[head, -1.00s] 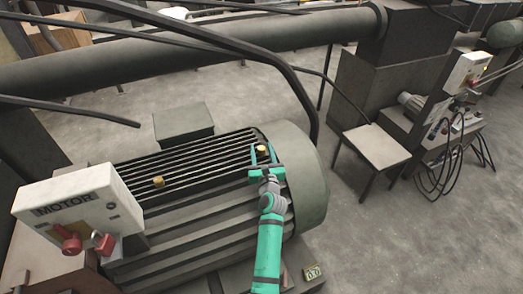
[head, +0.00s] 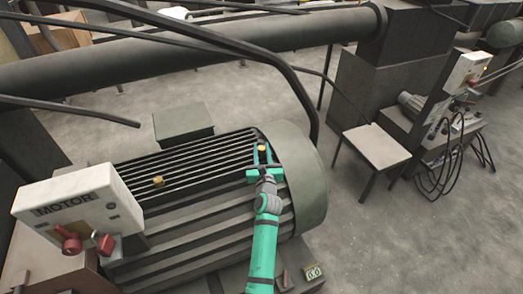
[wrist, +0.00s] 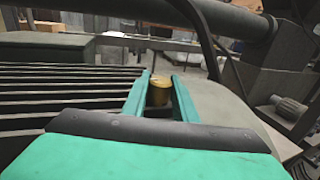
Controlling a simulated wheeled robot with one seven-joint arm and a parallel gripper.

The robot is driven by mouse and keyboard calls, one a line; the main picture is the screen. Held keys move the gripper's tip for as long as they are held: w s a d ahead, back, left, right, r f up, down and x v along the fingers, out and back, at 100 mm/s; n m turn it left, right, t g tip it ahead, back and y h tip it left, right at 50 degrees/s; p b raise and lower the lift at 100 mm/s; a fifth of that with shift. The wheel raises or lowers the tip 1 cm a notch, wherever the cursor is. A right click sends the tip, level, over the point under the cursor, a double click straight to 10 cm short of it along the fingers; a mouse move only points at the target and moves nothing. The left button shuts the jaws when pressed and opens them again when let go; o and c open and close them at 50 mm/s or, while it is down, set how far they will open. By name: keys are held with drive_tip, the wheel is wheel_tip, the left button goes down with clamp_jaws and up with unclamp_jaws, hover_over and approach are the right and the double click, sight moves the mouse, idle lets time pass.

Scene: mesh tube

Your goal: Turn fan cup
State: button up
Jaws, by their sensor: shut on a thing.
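The fan cup is a small brass cup (head: 262,148) on top of the large grey-green finned motor (head: 180,225), near its rounded right end cover. It also shows in the wrist view (wrist: 159,93). My gripper (head: 262,155) reaches it from the front, with its two teal fingers on either side of the cup. In the wrist view the fingers (wrist: 160,90) are shut on the cup, which stands between their tips. The cup's lower part is partly hidden by the gripper. A second brass cup (head: 158,181) stands farther left on the motor.
A white MOTOR box (head: 80,200) with red switches stands at the left. A thick pipe (head: 200,55) and a black curved cable (head: 290,85) pass behind and above the motor. A small table (head: 376,146) stands at the right on open floor.

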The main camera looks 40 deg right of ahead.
drive_tip(key=shift+w+a+m+g+h, duration=0.15)
drive_tip(key=shift+m+g+h, duration=2.1)
drive_tip(key=shift+h, duration=0.25)
drive_tip(key=shift+m+g+h, duration=0.5)
drive_tip(key=shift+m+g, duration=0.05)
drive_tip(key=shift+g, duration=0.3)
drive_tip(key=shift+r+m+g+h, duration=0.1)
drive_tip(key=shift+m+g+h, duration=0.4)
drive_tip(key=shift+m+g, duration=0.45)
drive_tip(key=o, duration=1)
drive_tip(key=shift+o, duration=0.2)
drive_tip(key=v, duration=1)
drive_tip(key=shift+a, duration=0.3)
